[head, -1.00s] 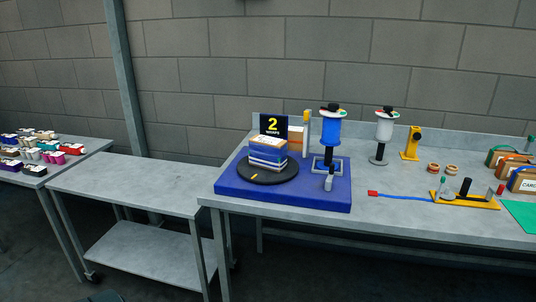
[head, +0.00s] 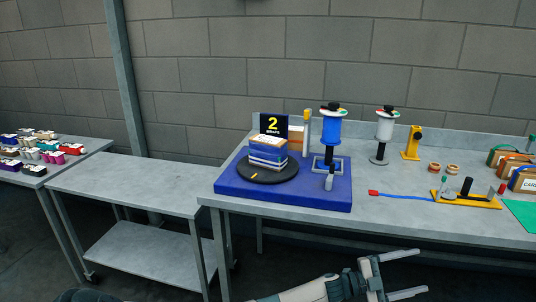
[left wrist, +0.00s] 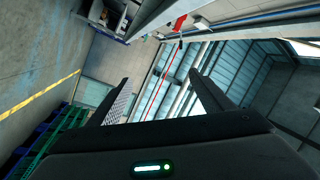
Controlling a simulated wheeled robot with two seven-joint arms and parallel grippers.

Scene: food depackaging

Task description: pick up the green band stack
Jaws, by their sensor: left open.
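A brown carton with a green band (head: 498,155) stands at the far right of the workbench, partly hidden behind cartons with orange and blue bands. I cannot tell whether it is a stack. My left gripper (head: 422,271) is low in the head view, in front of the bench's front edge, with its two fingers apart and pointing right. It is empty and well away from the green-banded carton. The left wrist view shows the two open fingers (left wrist: 158,79) with nothing between them. My right gripper is not in view.
On the workbench (head: 400,225), a blue base (head: 290,200) carries a turntable with a banded stack (head: 267,155). Spools, a yellow stand (head: 412,143) and a yellow tool (head: 470,202) stand nearby. An empty steel cart (head: 130,182) is to the left.

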